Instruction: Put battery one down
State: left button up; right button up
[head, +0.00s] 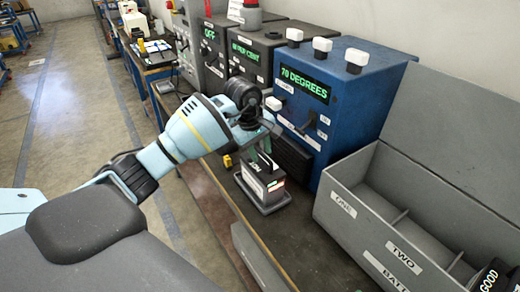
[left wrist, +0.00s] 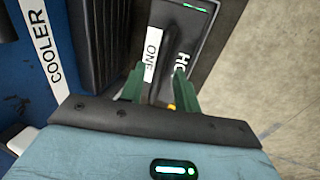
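Battery one, a dark block (head: 258,179) with lit and white markings, stands upright on a small dark base (head: 270,208) on the bench, in front of the blue machine. In the left wrist view the battery (left wrist: 172,40) shows a white "ONE" label and partly covered white lettering. My left gripper (head: 262,152) is right above the battery's top. In the left wrist view its two green fingers (left wrist: 159,80) stand apart, with a gap between them. Whether the fingertips touch the battery is unclear. My right gripper is not in view.
The blue machine (head: 350,115), reading "70 DEGREES", stands close behind the battery. A grey open box (head: 350,230) with compartments labelled "ONE" and "TWO" is at right. A black item marked "GOOD" (head: 492,280) is at the lower right. A small yellow object (head: 227,161) lies left of the battery.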

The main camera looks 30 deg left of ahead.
pick_arm(q)
jog(key=v, duration=1.2)
jog(key=shift+w, duration=0.1)
jog(key=shift+c, duration=0.4)
dwell(0.8)
